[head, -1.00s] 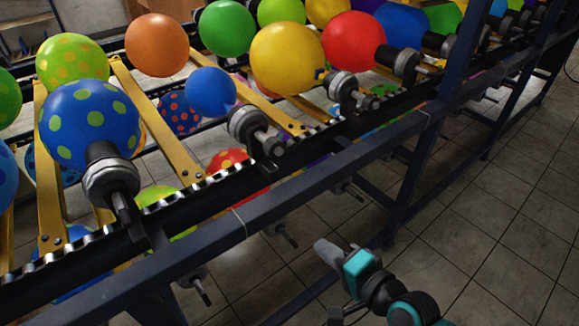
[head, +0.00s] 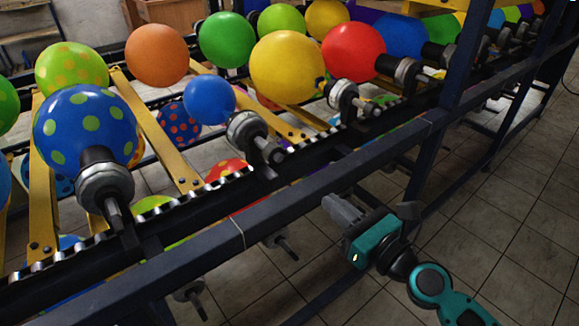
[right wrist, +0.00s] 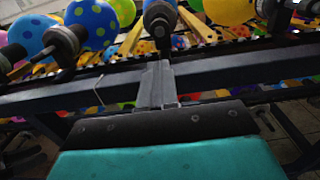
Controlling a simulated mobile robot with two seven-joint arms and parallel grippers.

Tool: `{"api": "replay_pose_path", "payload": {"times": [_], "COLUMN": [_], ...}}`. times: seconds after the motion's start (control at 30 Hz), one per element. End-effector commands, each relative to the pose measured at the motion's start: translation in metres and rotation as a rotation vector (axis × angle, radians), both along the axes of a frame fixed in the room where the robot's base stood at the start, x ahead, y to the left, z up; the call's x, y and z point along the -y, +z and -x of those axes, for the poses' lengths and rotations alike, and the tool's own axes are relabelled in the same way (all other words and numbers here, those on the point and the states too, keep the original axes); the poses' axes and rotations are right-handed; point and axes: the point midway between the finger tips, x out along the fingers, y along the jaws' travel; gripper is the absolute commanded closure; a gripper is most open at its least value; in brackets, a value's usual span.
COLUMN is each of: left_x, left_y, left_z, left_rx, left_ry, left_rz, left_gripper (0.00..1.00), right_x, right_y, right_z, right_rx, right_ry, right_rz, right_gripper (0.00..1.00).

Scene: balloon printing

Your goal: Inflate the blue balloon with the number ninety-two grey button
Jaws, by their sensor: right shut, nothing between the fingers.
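A small plain blue balloon (head: 209,100) sits on a grey nozzle (head: 248,128) of the machine, whose stem points toward me. Other blue balloons are in view: a large one with green dots (head: 85,130) at left and a plain one (head: 400,36) at the back. No number or labelled button is legible. My right gripper (head: 330,204) is shut and empty, just in front of the dark front rail, to the right of and below the nozzle. In the right wrist view its fingers (right wrist: 157,84) point toward the rail and a nozzle (right wrist: 160,18). My left gripper is not seen.
The dark front rail (head: 290,204) runs diagonally between me and the balloons. A dark upright post (head: 450,105) stands right of my gripper. Several other nozzles and balloons line the machine. The tiled floor (head: 500,210) at right is clear.

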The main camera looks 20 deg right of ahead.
Motion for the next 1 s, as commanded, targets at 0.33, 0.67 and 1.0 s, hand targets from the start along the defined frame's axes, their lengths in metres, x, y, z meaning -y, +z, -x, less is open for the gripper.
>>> {"api": "replay_pose_path", "payload": {"times": [0.33, 0.67, 1.0], "left_x": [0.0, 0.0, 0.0], "left_y": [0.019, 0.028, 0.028], "left_z": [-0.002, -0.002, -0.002], "left_rx": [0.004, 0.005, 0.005], "left_ry": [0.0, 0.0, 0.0], "left_rz": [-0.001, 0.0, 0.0], "left_gripper": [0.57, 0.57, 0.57], "right_x": [-0.015, -0.036, -0.048], "right_y": [0.005, 0.004, 0.002], "right_z": [-0.041, -0.098, -0.129], "right_rx": [0.003, 0.003, 0.001], "right_ry": [0.0, 0.001, 0.001], "right_rz": [-0.001, 0.001, 0.003], "right_gripper": [1.0, 1.0, 1.0]}}
